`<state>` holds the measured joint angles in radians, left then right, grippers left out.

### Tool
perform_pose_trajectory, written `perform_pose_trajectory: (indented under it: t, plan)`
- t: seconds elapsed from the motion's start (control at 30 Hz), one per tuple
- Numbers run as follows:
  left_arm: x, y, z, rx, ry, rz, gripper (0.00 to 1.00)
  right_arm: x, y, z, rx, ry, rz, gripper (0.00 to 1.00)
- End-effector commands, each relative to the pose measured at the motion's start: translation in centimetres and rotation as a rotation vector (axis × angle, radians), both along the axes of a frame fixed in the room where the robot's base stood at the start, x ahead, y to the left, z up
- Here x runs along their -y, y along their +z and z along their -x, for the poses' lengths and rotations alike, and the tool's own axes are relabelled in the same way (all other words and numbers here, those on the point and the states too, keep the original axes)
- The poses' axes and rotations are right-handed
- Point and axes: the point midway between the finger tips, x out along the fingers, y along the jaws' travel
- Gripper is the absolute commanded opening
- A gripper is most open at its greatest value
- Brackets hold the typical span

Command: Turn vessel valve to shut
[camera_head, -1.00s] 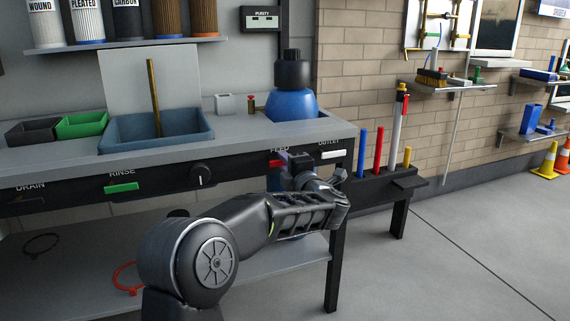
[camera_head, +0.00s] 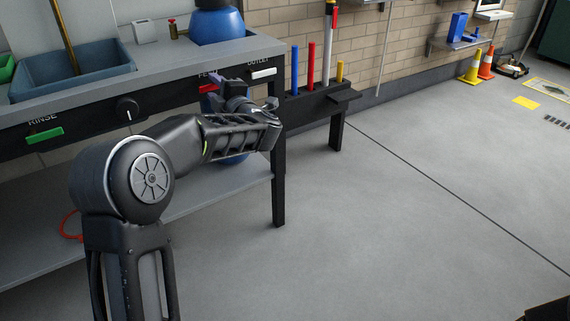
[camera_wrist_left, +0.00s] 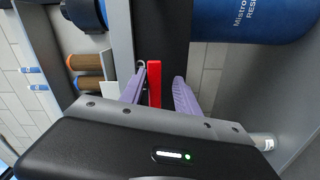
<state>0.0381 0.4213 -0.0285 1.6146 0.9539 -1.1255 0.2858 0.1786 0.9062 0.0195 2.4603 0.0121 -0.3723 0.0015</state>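The blue vessel (camera_head: 217,27) stands at the back of the bench, and its lettered side shows in the left wrist view (camera_wrist_left: 250,16). A red handle (camera_head: 207,88) labelled FEED is on the bench's front panel. My left gripper (camera_head: 218,80) is at this handle and partly covers it. In the left wrist view, its purple fingers (camera_wrist_left: 158,86) stand on either side of the red handle (camera_wrist_left: 155,76), with a gap on the right side; contact on the left is unclear. My right gripper is not seen.
A white OUTLET handle (camera_head: 263,72) is just right of the gripper. A black knob (camera_head: 128,110) and a green RINSE handle (camera_head: 45,136) are to the left. A rack with coloured rods (camera_head: 318,105) stands beyond the bench's right end.

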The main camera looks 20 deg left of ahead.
Motion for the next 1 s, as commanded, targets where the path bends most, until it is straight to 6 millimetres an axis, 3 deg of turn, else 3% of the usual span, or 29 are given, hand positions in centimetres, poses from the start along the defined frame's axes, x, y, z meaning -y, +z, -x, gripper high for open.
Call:
perform_pose_trajectory:
  t: [0.03,0.2,0.67,1.0]
  plan:
    - [0.0,0.4,0.1,-0.065,0.000,-0.044,0.38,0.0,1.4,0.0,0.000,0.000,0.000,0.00]
    - [-0.3,-0.4,0.5,-0.343,0.000,-0.235,0.38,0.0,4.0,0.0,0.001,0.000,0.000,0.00]
    - [-1.8,-2.0,2.6,-1.108,0.001,-0.766,0.38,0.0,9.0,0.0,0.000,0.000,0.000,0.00]
    - [4.6,-2.1,6.7,-1.106,-0.003,-0.769,0.38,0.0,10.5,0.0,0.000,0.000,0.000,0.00]
